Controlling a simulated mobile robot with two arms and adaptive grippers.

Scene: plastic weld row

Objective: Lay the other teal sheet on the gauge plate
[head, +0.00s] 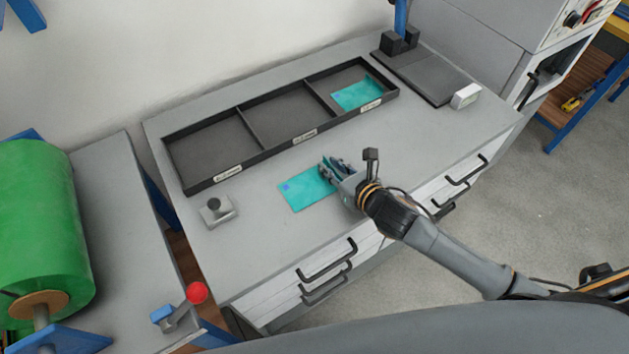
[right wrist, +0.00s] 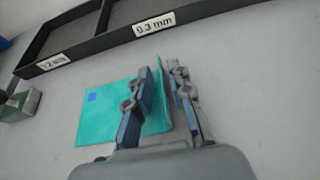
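One teal sheet (head: 306,189) with a small blue square lies on the grey bench top in front of the tray. In the right wrist view this teal sheet (right wrist: 105,112) has its right edge turned up between my fingers. My right gripper (head: 334,168) is over the sheet's right end; in the right wrist view the gripper (right wrist: 163,95) has its blue-padded fingers apart, with a gap beside the edge. A second teal sheet (head: 357,94) lies in the tray's right compartment. A dark flat plate (head: 430,75) at the back right may be the gauge plate. My left gripper is out of view.
The black three-compartment tray (head: 268,150) runs along the back; its left and middle compartments look empty. A small metal block with a knob (head: 217,210) stands at the left. A white box (head: 465,96) stands by the dark plate. A green roll (head: 40,230) is at far left.

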